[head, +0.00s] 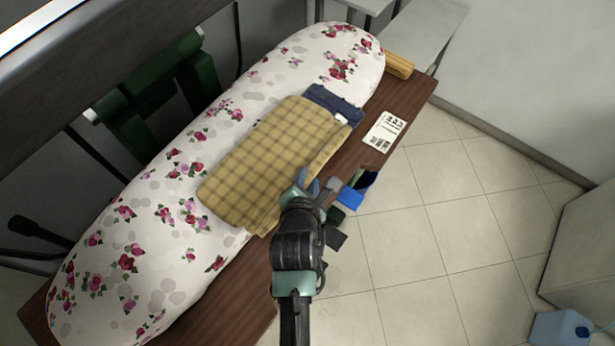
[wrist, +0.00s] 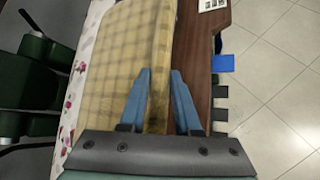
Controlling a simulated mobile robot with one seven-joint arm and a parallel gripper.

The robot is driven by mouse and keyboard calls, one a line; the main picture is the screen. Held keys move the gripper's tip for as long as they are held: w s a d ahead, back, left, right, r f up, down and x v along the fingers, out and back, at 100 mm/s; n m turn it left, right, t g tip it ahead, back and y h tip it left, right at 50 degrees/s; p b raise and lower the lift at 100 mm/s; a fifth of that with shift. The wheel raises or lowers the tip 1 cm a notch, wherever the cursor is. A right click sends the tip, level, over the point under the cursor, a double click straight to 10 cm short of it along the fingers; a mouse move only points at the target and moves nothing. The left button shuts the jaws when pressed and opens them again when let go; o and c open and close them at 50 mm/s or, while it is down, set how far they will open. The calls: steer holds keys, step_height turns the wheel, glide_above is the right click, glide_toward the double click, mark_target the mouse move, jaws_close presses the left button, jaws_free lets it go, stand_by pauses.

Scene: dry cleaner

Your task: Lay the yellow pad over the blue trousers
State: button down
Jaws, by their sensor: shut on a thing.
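The yellow checked pad (head: 270,160) lies over the blue trousers (head: 333,103) on the flowered ironing board. Only a dark blue strip of the trousers shows past the pad's far end; the rest is hidden. My gripper (head: 316,183) is at the pad's right edge, on the side by the wooden table. In the wrist view my gripper (wrist: 161,72) has its two blue fingers on either side of the edge of the pad (wrist: 120,60), shut on it. The pad's edge hangs down the side of the board there.
The ironing board (head: 110,240) stands on a brown wooden table (head: 385,100). A printed card (head: 385,131) lies on the table. Blue (head: 350,199) and dark tabs stick out from the table's right edge. The tiled floor at right is mostly clear.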

steer(key=c, duration=0.6)
jaws_free()
steer(key=b+v, duration=0.1)
steer(key=v, duration=1.1)
steer(key=w+r+m+t, duration=0.3)
steer(key=w+r+m, duration=0.1)
steer(key=r, duration=0.6)
steer(key=w+r+m+t, duration=0.25)
steer(key=r+m, duration=0.25)
steer(key=r, duration=0.4)
steer(key=w+r+m+t, duration=0.3)
steer(key=w+r+m, duration=0.15)
steer(key=r, duration=0.55)
steer(key=s+r+m+t, duration=0.2)
steer(key=s+r+m, duration=0.1)
steer(key=r, duration=0.6)
steer(key=s+r+m+t, duration=0.2)
steer(key=r+m, duration=0.3)
steer(key=r, duration=0.4)
steer(key=s+d+r+m+t+y, duration=0.1)
steer(key=s+r+m+t, duration=0.2)
steer(key=r, duration=0.6)
steer(key=shift+s+d+r+m+t, duration=0.1)
steer(key=shift+s+r+m+t, duration=0.25)
steer(key=shift+m+t, duration=0.5)
